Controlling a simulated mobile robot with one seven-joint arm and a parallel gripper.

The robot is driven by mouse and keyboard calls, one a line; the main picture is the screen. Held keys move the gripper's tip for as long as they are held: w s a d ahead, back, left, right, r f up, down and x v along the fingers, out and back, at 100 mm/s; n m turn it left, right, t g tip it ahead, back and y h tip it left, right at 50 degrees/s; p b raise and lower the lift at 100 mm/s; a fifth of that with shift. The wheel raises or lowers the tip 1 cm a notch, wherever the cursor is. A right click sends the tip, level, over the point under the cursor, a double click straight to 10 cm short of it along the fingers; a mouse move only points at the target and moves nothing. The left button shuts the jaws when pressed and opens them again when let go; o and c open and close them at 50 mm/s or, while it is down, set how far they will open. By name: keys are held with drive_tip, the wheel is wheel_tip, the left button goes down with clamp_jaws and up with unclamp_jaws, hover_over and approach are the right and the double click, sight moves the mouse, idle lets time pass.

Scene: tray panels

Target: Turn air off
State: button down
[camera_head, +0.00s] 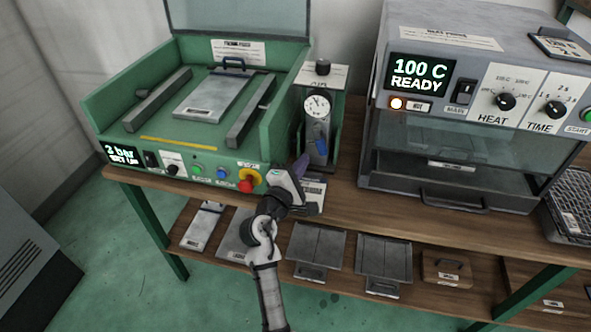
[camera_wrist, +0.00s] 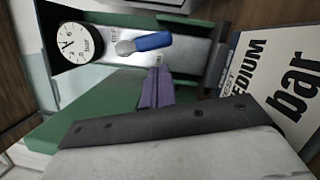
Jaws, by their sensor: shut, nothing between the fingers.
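The air unit (camera_head: 335,88) is an upright metal panel in a green housing, with a round pressure gauge (camera_head: 317,107) and a blue-handled lever (camera_head: 321,137) beneath it. The wrist view shows the same gauge (camera_wrist: 79,43) and the lever (camera_wrist: 152,41), whose blue handle points away from the gauge. An OFF label is beside the lever's pivot. My gripper (camera_head: 302,162) is in front of the panel's lower left. Its purple fingers (camera_wrist: 156,88) are together and empty, beside the lever with a small gap showing in the picture.
The green press (camera_head: 120,150), with a red knob (camera_head: 246,185), stands left of the air unit. A grey heat unit (camera_head: 450,200) reading 100 C READY stands right. A printed card (camera_wrist: 275,85) is close to my gripper. Metal trays (camera_head: 316,245) lie on the lower shelf.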

sight(320, 140)
drive_tip(key=x, duration=0.4)
drive_tip(key=shift+p, duration=0.35)
drive_tip(key=shift+w, duration=0.15)
drive_tip(key=shift+d+f, duration=0.1)
drive_tip(key=shift+n, duration=0.3)
drive_tip(key=shift+d, duration=0.1)
drive_tip(key=shift+d, duration=0.1)
